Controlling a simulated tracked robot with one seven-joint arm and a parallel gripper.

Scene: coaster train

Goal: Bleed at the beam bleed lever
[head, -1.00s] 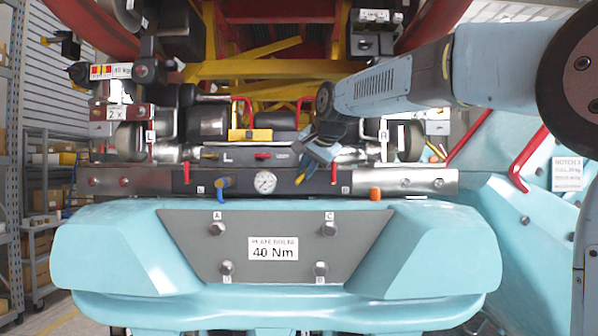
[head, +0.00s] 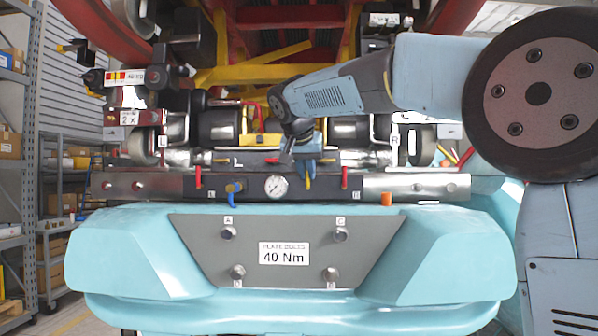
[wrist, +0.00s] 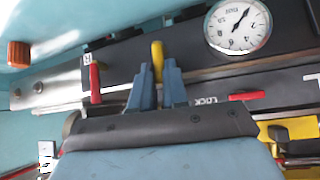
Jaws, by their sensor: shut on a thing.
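A short yellow lever (head: 307,182) hangs from the dark beam (head: 255,185), just right of the round pressure gauge (head: 276,187). In the wrist view the yellow lever (wrist: 157,58) stands between the two blue fingers of my gripper (wrist: 158,82), its tip showing past them. My gripper (head: 306,170) is shut on it, in front of the beam. The lever's lower part is hidden by the fingers and wrist. The gauge (wrist: 238,24) shows at the top of the wrist view. No label on the yellow lever is readable.
Red levers (head: 198,177) (head: 345,177) hang at both sides and a blue lever (head: 231,192) sits left of the gauge. A red lever marked LOCK (wrist: 246,96) lies close to my gripper. An orange knob (head: 386,198) is at right. The turquoise nose (head: 130,250) juts out below.

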